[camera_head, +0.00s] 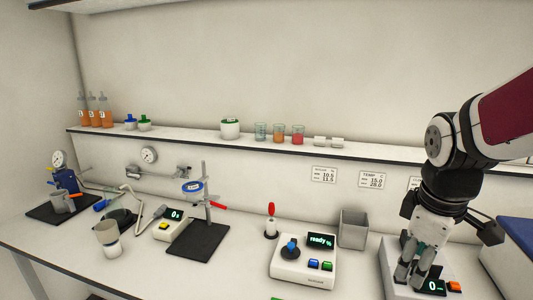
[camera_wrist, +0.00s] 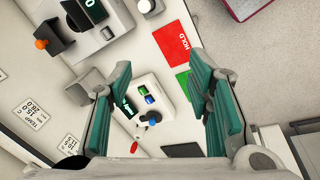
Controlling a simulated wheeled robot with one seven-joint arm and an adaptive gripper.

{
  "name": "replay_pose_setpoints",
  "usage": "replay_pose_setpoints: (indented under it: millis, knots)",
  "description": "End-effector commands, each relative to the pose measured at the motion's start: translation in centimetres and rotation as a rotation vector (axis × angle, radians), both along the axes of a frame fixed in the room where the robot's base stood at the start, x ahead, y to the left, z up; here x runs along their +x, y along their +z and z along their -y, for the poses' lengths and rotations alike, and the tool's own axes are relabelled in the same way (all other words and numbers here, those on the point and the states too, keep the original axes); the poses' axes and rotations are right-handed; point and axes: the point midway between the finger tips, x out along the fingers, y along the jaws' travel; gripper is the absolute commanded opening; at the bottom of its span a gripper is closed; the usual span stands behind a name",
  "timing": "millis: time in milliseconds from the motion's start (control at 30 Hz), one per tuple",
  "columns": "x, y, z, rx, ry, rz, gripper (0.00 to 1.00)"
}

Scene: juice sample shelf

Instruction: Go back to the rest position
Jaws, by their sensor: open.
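My gripper (camera_head: 421,266) hangs fingers down at the right of the bench in the head view, in front of a white device with a green digit display (camera_head: 432,286) and an orange button. In the wrist view my gripper (camera_wrist: 158,78) has its two teal-padded fingers well apart, with nothing between them. Beyond them lies the white meter (camera_wrist: 153,108) with blue and green buttons. The same meter (camera_head: 303,272) reads "ready %" in the head view.
A grey square bin (camera_head: 353,229) and a red-topped tool (camera_head: 271,220) stand behind the meter. A shelf edge (camera_head: 375,156) with cups and bottles runs above. A red HOLD patch (camera_wrist: 172,44) and a green patch lie on the bench. A blue-topped box (camera_head: 515,240) stands right.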

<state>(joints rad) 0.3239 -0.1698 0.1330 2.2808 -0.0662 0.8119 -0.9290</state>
Motion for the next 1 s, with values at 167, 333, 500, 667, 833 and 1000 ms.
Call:
replay_pose_setpoints:
  millis: [167, 333, 500, 667, 833, 1000]
  knots:
    - [-3.6, 3.4, -3.4, 0.075, -0.250, 0.139, 0.46]
    - [-7.2, 5.2, -5.7, 0.199, -0.478, 0.246, 0.46]
    - [-9.8, 5.9, -7.1, 0.313, -0.636, 0.301, 0.46]
    - [-10.7, 6.0, -7.6, 0.363, -0.702, 0.317, 0.46]
    - [-10.8, 6.0, -7.6, 0.369, -0.712, 0.319, 0.46]
    - [-10.8, 6.0, -7.6, 0.369, -0.711, 0.318, 0.46]
